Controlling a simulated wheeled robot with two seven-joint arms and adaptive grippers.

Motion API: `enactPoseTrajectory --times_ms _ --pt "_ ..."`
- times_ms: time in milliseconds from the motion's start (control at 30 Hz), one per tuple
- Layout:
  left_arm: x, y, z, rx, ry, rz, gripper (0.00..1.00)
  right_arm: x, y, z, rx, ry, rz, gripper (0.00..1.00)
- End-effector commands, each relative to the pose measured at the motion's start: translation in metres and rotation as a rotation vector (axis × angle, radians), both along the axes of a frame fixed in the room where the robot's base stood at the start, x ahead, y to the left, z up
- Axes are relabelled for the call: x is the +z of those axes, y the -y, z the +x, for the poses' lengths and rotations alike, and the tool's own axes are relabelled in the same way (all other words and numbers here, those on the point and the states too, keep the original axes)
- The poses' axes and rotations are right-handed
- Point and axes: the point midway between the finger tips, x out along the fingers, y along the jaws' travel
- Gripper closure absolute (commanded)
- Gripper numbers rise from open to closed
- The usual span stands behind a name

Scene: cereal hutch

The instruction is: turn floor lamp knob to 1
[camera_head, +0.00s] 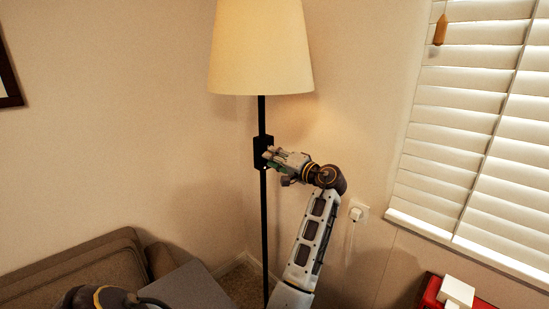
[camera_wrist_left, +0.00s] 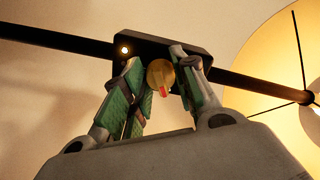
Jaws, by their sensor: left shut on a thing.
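The floor lamp has a glowing cream shade (camera_head: 261,50) on a thin black pole (camera_head: 264,220). A black switch box (camera_head: 262,146) sits on the pole below the shade. My left gripper (camera_head: 268,157) reaches the box from the right. In the left wrist view, my left gripper (camera_wrist_left: 157,66) has its green-padded fingers on either side of the round brass knob (camera_wrist_left: 158,73) and is shut on it. The knob's red mark points down in that picture. A small light (camera_wrist_left: 124,50) glows on the box. My right gripper does not show.
A brown sofa (camera_head: 85,265) stands at the lower left beside a grey surface (camera_head: 190,288). Window blinds (camera_head: 470,130), a wall outlet (camera_head: 357,211) and a red piece of furniture (camera_head: 432,291) with white objects are on the right.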

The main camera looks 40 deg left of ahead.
Motion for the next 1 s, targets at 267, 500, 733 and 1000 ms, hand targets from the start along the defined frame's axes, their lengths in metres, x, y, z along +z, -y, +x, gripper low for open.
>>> enactPoseTrajectory --times_ms 267,500,733,1000 --pt "0.0007 0.0002 0.0005 -0.002 -0.001 0.002 0.96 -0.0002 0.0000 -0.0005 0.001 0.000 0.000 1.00" --pt "0.0005 0.0001 0.0004 -0.001 -0.001 0.002 0.53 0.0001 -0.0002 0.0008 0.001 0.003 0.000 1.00" --pt "0.0001 0.0000 0.0002 0.000 -0.001 0.001 0.50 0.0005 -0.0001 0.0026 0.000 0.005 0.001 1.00" --pt "-0.0002 0.0047 -0.0001 -0.001 -0.001 0.001 0.50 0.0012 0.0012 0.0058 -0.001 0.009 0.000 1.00"
